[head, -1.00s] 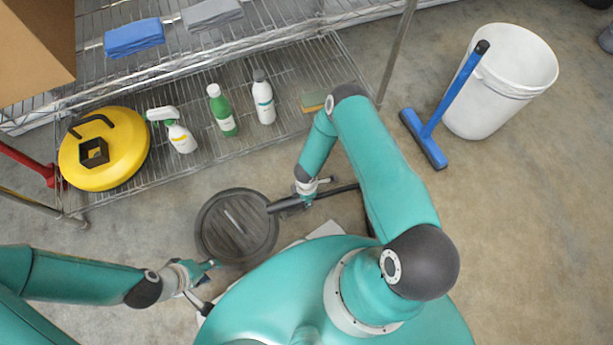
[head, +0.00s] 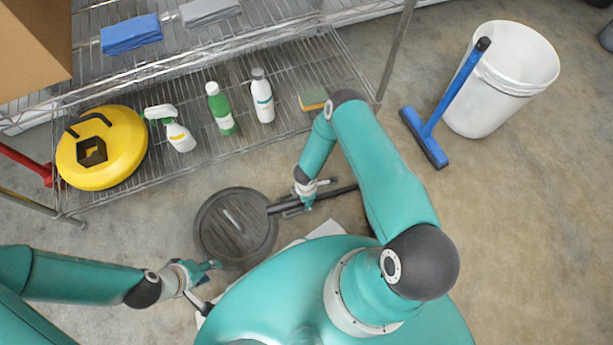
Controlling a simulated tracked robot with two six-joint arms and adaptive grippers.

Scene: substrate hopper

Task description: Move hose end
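A black hose (head: 346,189) lies low over the floor, running left from behind my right arm. Its thicker dark end (head: 283,206) reaches the right edge of a round dark grey slatted disc (head: 224,240). My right gripper (head: 307,202) is at the hose just behind this end. Its fingers overlap the hose, and I cannot tell whether they are closed on it. My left gripper (head: 213,272) is left of my body, below and left of the disc. Its fingers look parted and empty, apart from the hose end.
A wire shelf (head: 200,150) holds a yellow round lid (head: 110,168), bottles (head: 221,108), a sponge (head: 313,99) and cloths (head: 131,34). A white bucket (head: 493,105) and blue squeegee (head: 431,146) stand right. The floor at lower right is clear.

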